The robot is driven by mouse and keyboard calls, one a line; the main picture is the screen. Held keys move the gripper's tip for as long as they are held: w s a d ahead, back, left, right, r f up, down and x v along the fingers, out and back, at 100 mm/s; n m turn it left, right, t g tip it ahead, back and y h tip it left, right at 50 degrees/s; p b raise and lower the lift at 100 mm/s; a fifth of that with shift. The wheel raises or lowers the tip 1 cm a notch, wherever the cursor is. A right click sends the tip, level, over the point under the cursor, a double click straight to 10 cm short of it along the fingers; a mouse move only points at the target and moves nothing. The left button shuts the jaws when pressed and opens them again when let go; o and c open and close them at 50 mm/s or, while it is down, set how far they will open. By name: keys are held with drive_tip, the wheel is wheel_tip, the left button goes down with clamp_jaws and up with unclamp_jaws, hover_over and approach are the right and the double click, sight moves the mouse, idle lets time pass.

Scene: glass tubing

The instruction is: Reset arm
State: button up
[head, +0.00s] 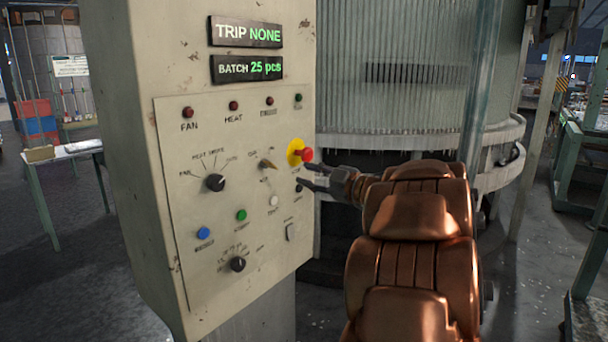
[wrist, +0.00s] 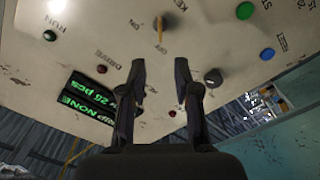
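A beige control panel (head: 180,270) stands left of centre in the head view, with its face toward my arm. My gripper (head: 304,176) is at the panel's right edge, just below the red button on a yellow base (head: 305,155). In the wrist view my gripper (wrist: 157,66) has its two dark fingers spread with nothing between them. A switch with an orange pointer (wrist: 160,28) shows beyond the fingertips; it also shows in the head view (head: 267,164). Whether a fingertip touches the panel I cannot tell.
The displays read TRIP NONE (head: 246,33) and BATCH 25 pcs (head: 247,69). The panel also has a black knob (head: 215,183), a green button (head: 241,215) and a blue button (head: 203,233). A large ribbed cylinder (head: 410,60) stands behind. A green table (head: 45,200) is far left.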

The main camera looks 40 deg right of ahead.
drive_tip(key=shift+r, duration=0.1)
idle(0.5)
drive_tip(key=s+a+f+m+g+h+p, duration=0.4)
drive_tip(key=s+a+f+m+g+h, duration=0.5)
drive_tip(key=s+a+f+m+g, duration=0.35)
drive_tip(key=s+a+f+g+y, duration=0.2)
drive_tip(key=s+a+f+g, duration=0.1)
drive_tip(key=s+a, duration=0.6)
drive_tip(key=s+a+f+g+y+p, duration=0.1)
drive_tip(key=s+a+f+g+y, duration=0.2)
drive_tip(key=s+a, duration=0.6)
drive_tip(key=s+f+g, duration=0.1)
drive_tip(key=s, duration=0.3)
drive_tip(key=shift+s+f+n, duration=0.25)
drive_tip(key=shift+s+n, duration=0.1)
drive_tip(key=shift+s, duration=0.05)
drive_tip(key=shift+a, duration=0.1)
